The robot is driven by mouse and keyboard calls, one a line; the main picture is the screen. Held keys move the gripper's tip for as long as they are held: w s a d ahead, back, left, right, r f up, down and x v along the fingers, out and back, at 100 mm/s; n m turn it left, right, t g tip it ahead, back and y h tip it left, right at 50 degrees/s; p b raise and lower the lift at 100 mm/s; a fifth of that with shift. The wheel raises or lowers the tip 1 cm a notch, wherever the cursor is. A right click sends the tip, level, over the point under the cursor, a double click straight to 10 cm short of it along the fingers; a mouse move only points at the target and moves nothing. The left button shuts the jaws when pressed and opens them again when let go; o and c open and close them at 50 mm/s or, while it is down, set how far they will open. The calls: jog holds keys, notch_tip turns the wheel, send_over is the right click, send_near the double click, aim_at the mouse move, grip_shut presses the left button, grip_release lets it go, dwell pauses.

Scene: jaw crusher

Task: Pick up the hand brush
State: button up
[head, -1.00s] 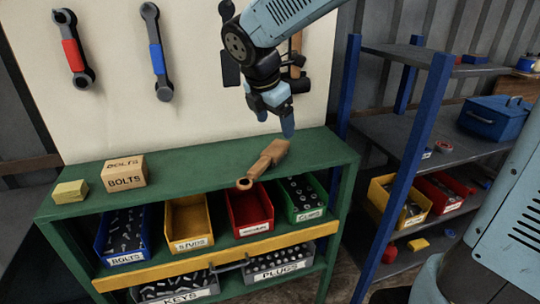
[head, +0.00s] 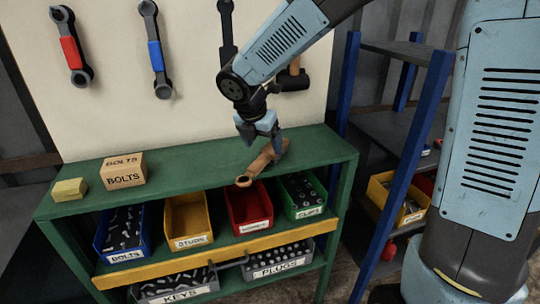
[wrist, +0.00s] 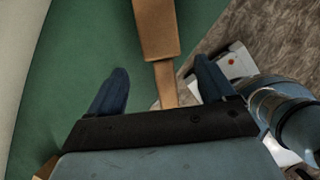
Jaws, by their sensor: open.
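The hand brush (head: 257,167) is a tan wooden piece lying on the green bench top, near its front right edge. Its lower left end has a round, dark-centred tip at the bench edge. My gripper (head: 263,144) is over the brush's far part and hides some of it. In the wrist view, the brush (wrist: 157,31) runs from the top edge down between the two blue fingers of my gripper (wrist: 159,86). Its wide part narrows to a thin part there. The fingers are apart, with a gap on each side of the brush. I cannot tell the height left above it.
A bolts box (head: 123,171) and a yellowish block (head: 69,189) stand on the left of the green bench (head: 190,163). Bins of parts fill the shelves below. Wrenches hang on the board behind. A blue-post rack (head: 402,160) stands at right. The bench middle is clear.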

aim_at(266, 153)
jog(key=shift+s+x, duration=0.1)
jog(key=shift+x, duration=1.2)
jog(key=shift+s+x, duration=0.15)
jog(key=shift+x, duration=1.15)
jog(key=shift+f, duration=0.1)
jog(key=c, duration=1.2)
jog(key=shift+c, duration=0.2)
